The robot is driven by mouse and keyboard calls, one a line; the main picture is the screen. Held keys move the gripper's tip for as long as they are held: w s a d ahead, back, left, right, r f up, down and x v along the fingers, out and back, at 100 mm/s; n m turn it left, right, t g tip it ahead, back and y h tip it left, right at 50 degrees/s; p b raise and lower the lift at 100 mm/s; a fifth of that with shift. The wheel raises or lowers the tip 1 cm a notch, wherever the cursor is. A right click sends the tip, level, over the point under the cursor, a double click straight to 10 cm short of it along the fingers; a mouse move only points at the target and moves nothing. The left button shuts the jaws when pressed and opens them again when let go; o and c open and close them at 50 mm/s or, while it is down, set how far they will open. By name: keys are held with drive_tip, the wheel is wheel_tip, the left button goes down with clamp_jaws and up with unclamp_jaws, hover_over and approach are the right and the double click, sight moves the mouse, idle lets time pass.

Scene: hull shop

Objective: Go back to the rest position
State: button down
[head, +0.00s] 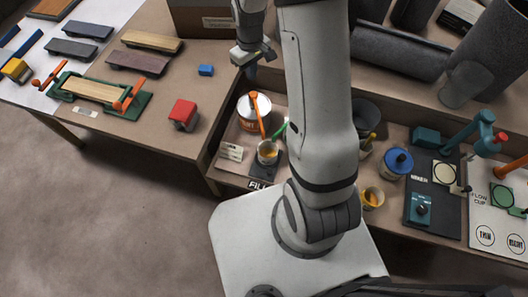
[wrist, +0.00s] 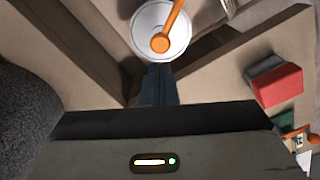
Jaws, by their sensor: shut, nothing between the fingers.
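My gripper (head: 251,70) hangs at the end of my raised arm, above the back edge of the bench in the head view. In the wrist view my gripper (wrist: 158,70) shows its dark fingers closed together, with nothing between them. Beyond the fingertips lies a white can (wrist: 158,22) with an orange-handled tool (wrist: 170,25) across it. The same can (head: 245,108) stands in the bench recess in the head view, below my gripper and apart from it. My arm hides part of the bench behind it.
A red block (head: 183,113) and a small blue block (head: 206,70) lie left of my arm. A green clamping board (head: 130,103) is further left. Floor at left is clear.

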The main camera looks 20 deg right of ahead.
drive_tip(key=shift+r, duration=0.1)
drive_tip(key=s+a+r+m+t, duration=0.1)
drive_tip(key=s+r+m+t, duration=0.2)
drive_tip(key=s+r, duration=1.6)
drive_tip(key=s+m, duration=0.1)
drive_tip(key=s, duration=0.1)
drive_tip(key=shift+s+r+m, duration=0.3)
drive_tip(key=shift+r+m, duration=0.05)
drive_tip(key=shift+m, duration=0.05)
